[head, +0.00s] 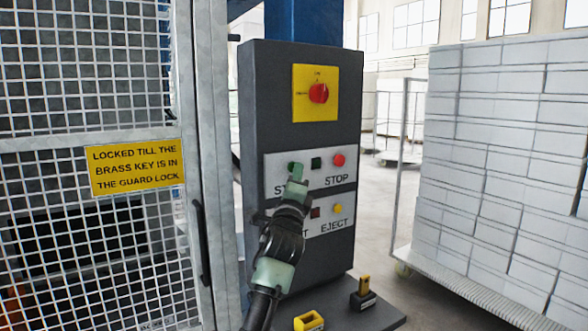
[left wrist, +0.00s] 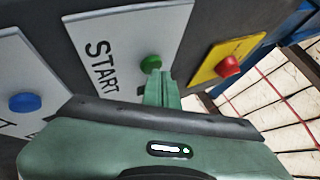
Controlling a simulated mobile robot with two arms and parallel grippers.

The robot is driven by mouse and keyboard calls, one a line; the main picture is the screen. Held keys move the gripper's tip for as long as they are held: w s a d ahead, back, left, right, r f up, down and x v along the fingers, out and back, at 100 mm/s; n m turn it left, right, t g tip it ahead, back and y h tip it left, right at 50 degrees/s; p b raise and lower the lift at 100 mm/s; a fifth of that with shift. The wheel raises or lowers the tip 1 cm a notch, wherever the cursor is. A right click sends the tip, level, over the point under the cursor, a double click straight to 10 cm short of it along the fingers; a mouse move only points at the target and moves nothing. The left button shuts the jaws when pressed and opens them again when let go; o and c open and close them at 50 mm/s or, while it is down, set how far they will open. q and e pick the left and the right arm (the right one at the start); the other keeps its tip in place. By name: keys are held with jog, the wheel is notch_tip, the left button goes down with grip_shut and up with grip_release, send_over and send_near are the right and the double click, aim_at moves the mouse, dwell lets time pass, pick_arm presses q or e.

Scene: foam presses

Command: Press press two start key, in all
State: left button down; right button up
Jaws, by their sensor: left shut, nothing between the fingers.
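The press control column (head: 258,110) stands in the middle of the head view. Its upper plate (head: 345,179) carries a green start key (head: 292,165), a dark green square (head: 316,162) and a red STOP button (head: 338,160). My left gripper (head: 297,172) is shut and empty, its tips in front of the start key and partly covering the START lettering. My right gripper is not in view.
A red knob (head: 318,93) on yellow sits above. The lower plate has a yellow EJECT button (head: 337,209); the wrist view shows a blue button (left wrist: 22,102). A mesh guard door (head: 205,150) stands left, a loaded cart (head: 490,292) right. Yellow-and-black pieces (head: 363,292) are at the column's foot.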

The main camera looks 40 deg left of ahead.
pick_arm(q)
jog(key=shift+a, duration=0.15)
dwell(0.5)
jog(key=shift+s+d, duration=0.25)
jog(key=shift+d, duration=0.5)
jog(key=d, duration=0.1)
jog(key=s+d, duration=0.1)
jog(key=d, duration=0.1)
jog(key=s+d, duration=0.1)
jog(key=shift+d+p, duration=0.3)
dwell(0.6)
